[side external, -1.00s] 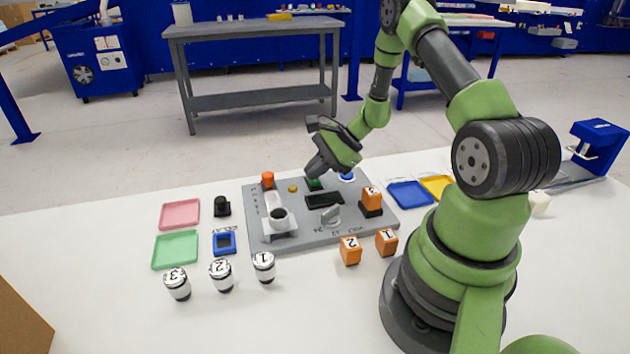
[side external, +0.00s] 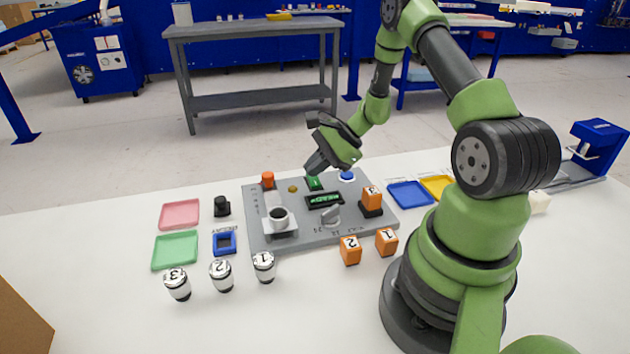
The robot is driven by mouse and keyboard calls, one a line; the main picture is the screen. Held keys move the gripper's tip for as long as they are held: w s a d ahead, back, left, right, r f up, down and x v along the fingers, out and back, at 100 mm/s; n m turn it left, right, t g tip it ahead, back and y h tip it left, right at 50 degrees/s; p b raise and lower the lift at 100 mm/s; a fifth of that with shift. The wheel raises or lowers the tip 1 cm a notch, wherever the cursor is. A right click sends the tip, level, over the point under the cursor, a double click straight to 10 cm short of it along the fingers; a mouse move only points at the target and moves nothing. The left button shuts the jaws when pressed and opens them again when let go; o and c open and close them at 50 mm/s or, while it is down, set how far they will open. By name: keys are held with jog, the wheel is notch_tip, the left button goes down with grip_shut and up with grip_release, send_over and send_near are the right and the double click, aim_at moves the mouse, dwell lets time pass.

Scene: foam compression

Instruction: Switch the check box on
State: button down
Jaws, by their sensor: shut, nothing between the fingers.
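The check box (side external: 255,238) is a grey panel on the white table, with controls on its top. Its green switch (side external: 314,184) looks bright green, and the small dark display (side external: 324,200) shows lit green characters. My gripper (side external: 313,168) is shut and empty, pointing down just above and behind the green switch. I cannot tell whether its tips touch the switch. An orange button (side external: 267,180), a yellow knob (side external: 293,188), a blue button (side external: 347,175), a grey knob (side external: 330,214) and a white holder (side external: 279,221) also sit on the panel.
An orange block (side external: 371,199) stands on the panel's right side. Two orange blocks (side external: 349,250) and several numbered white cylinders (side external: 221,274) stand in front. Pink (side external: 179,214) and green trays (side external: 174,250) lie left; blue (side external: 410,194) and yellow ones (side external: 437,187) lie right.

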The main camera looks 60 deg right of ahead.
aim_at(314, 180)
jog(key=shift+r, duration=0.3)
jog(key=shift+w+d+r, duration=0.15)
jog(key=shift+r, duration=1.05)
jog(key=shift+w+d+r, duration=0.15)
jog(key=shift+r, duration=1)
jog(key=shift+r, duration=0.1)
jog(key=s+a+r+n+g, duration=0.25)
jog(key=a+r+n, duration=0.65)
jog(key=a+r, duration=0.45)
jog(key=s+a+r+n+t+h, duration=0.1)
jog(key=s+a+r+n, duration=0.2)
jog(key=s, duration=0.4)
jog(key=s+a+r+n+t+h, duration=0.1)
jog(key=s+a+r+n+h, duration=0.1)
jog(key=s+n, duration=0.4)
jog(key=shift+s+a+r, duration=0.5)
jog(key=shift+s+r, duration=0.1)
jog(key=shift+r, duration=0.35)
